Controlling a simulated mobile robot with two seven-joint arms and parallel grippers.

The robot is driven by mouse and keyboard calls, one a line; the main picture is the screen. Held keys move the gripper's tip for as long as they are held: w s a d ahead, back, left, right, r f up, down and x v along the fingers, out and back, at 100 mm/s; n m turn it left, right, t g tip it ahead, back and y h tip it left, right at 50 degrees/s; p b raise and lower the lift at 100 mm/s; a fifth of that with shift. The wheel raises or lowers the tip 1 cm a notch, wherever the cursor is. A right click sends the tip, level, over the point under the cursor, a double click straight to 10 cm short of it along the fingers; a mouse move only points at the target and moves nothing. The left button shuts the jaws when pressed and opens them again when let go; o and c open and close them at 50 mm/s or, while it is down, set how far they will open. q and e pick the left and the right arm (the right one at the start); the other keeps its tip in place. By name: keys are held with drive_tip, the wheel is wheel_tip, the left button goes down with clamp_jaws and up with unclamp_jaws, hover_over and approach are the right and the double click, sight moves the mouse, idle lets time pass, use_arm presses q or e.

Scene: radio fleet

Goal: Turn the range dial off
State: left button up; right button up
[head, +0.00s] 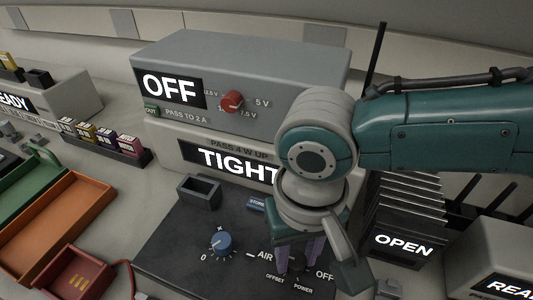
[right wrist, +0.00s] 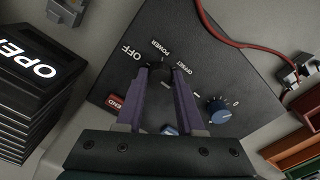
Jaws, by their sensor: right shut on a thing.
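My right gripper (head: 299,262) reaches down onto the dark sloped panel (head: 170,245) at the labels AIR, OFFSET, POWER and OFF. In the right wrist view its two purple fingers (right wrist: 162,75) are shut on a small black dial (right wrist: 161,72) that stands amid these labels. The fingers and arm hide much of the dial in the head view, and I cannot tell which label it points to. A blue knob (head: 220,242) with a 0 mark is on the same panel, left of the gripper; it also shows in the right wrist view (right wrist: 218,110). My left gripper is not in view.
Behind the panel, a grey box (head: 240,60) shows OFF and has a red knob (head: 231,101). A box below it reads TIGHT. A black finned stack (head: 405,215) marked OPEN is close on the right. Green and orange trays (head: 60,235) lie left. A red END button (right wrist: 117,100) is near one finger.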

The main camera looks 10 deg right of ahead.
clamp_jaws()
